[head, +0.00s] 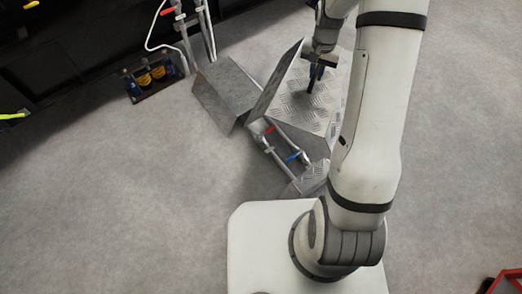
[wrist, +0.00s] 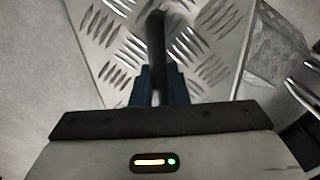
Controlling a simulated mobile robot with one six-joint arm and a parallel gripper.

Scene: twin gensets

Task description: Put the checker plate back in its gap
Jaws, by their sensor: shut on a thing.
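The checker plate (head: 300,104) is a silver sheet with raised tread marks, below my gripper in the head view. It also fills the top middle of the wrist view (wrist: 210,35). A black upright handle (wrist: 157,45) stands out from it. My gripper (head: 317,72) has blue fingers (wrist: 158,85), shut on this handle. An open channel with pipes (head: 281,150) runs beside the plate's lower left edge, apparently the gap. My arm hides the plate's right side. I cannot tell whether the plate is clear of the floor.
Another piece of tread plate (head: 313,178) lies at the near end of the channel. Bent grey metal sheeting (head: 228,88) stands left of the plate. A red valve lever (head: 269,130) and a blue one (head: 294,156) sit on the pipes. Open grey floor (head: 120,190) lies at left.

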